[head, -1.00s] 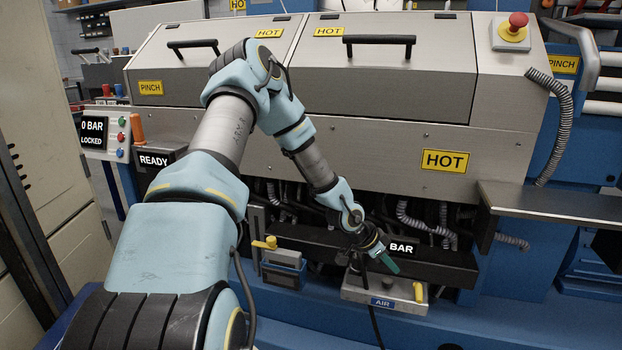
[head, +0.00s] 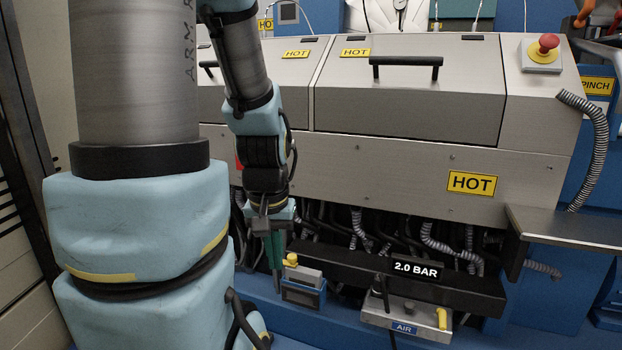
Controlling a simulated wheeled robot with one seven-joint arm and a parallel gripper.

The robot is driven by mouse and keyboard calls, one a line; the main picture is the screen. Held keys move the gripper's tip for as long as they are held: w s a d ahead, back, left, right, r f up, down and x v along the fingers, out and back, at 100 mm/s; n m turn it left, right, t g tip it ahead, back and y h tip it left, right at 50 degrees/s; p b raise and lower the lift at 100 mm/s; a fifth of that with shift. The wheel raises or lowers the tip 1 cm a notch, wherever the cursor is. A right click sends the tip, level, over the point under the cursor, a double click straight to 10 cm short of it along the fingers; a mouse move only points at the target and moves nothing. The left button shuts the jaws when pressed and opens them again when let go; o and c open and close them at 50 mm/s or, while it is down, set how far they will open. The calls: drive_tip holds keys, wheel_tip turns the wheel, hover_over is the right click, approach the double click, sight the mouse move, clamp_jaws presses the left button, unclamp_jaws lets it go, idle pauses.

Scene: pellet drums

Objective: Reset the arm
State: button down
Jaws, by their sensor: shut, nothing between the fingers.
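My arm, light blue and grey, rises large on the left in the head view and comes down again nearer the middle. My gripper (head: 276,268) hangs from it, pointing down, with green fingers. It is shut and empty, in front of the dark hoses under the grey machine cover (head: 400,145). In the picture it is just left of the small grey block with a yellow knob (head: 291,260); I cannot tell if they touch. My arm hides the machine's left side.
The AIR box (head: 405,318) with a yellow lever (head: 443,318) stands low in front, under a "2.0 BAR" display (head: 416,269). A metal shelf (head: 575,228) juts out at right. A red stop button (head: 548,43) and HOT labels mark the machine. Hoses hang below the cover.

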wheel_tip(320, 180, up, 14)
drive_tip(key=p, duration=1.3)
drive_tip(key=shift+f, duration=0.2)
